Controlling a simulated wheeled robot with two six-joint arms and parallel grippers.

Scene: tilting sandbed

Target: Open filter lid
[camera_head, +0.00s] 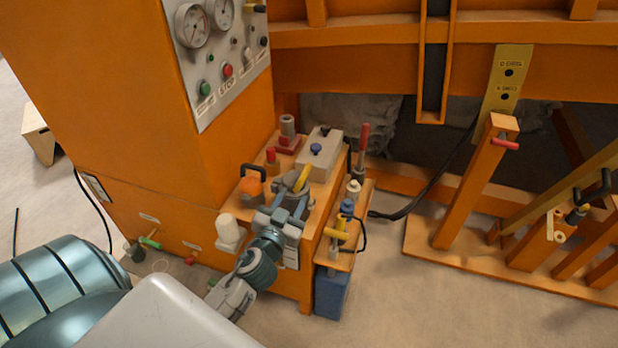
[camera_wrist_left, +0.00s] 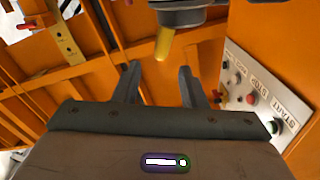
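A grey round lid with a yellow handle, likely the filter lid (camera_head: 304,178), sits on top of the orange cabinet and is partly hidden by my left gripper. In the left wrist view the grey round part (camera_wrist_left: 180,14) is at the top, with its yellow handle (camera_wrist_left: 163,44) hanging into the picture. My left gripper (camera_head: 290,205) is at the lid in the head view. In the wrist view its fingers (camera_wrist_left: 158,85) are spread with a bare gap between them, and the handle shows just past the tips. My right gripper is in neither view.
A grey block with a blue knob (camera_head: 316,148), a red-topped fitting (camera_head: 272,160) and an orange cap (camera_head: 251,190) crowd the cabinet top. A gauge panel (camera_head: 222,55) rises behind. A side shelf holds a yellow-handled valve (camera_head: 337,233). The floor at right front is clear.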

